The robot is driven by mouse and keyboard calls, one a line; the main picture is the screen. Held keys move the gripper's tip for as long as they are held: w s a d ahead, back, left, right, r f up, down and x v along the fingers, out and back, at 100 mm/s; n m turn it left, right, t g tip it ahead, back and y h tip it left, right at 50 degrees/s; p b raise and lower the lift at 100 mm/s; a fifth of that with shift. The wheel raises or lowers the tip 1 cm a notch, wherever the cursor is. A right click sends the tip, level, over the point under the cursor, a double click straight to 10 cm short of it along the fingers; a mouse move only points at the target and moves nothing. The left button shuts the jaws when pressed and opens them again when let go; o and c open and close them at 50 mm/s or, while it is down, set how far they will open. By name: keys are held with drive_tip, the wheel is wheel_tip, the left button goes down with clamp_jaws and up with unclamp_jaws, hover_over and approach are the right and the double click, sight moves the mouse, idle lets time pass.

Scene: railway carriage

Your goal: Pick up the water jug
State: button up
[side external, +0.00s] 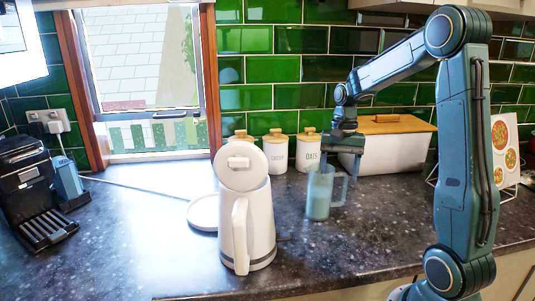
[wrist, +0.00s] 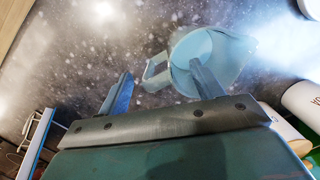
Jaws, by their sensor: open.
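The water jug (side external: 319,196) is a pale blue, see-through jug standing upright on the dark worktop, its handle to the right in the side view. My gripper (side external: 339,166) is just above it, pointing down at the handle side. In the wrist view the jug (wrist: 222,62) is seen from above, with its handle toward the left. My gripper (wrist: 161,68) is open there, with the handle between the two fingers. The right finger overlaps the jug's mouth and the left finger is beyond the handle. I cannot tell how deep the fingers reach.
White canisters (side external: 276,154) and a bread bin (side external: 388,148) stand behind. A coffee machine (side external: 32,193) is far left. The front right worktop is clear.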

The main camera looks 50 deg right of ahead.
drive_tip(key=shift+s+a+f, duration=0.1)
drive_tip(key=shift+a+f, duration=0.1)
drive_tip(key=shift+f, duration=1.75)
drive_tip(key=shift+c, duration=0.3)
clamp_jaws()
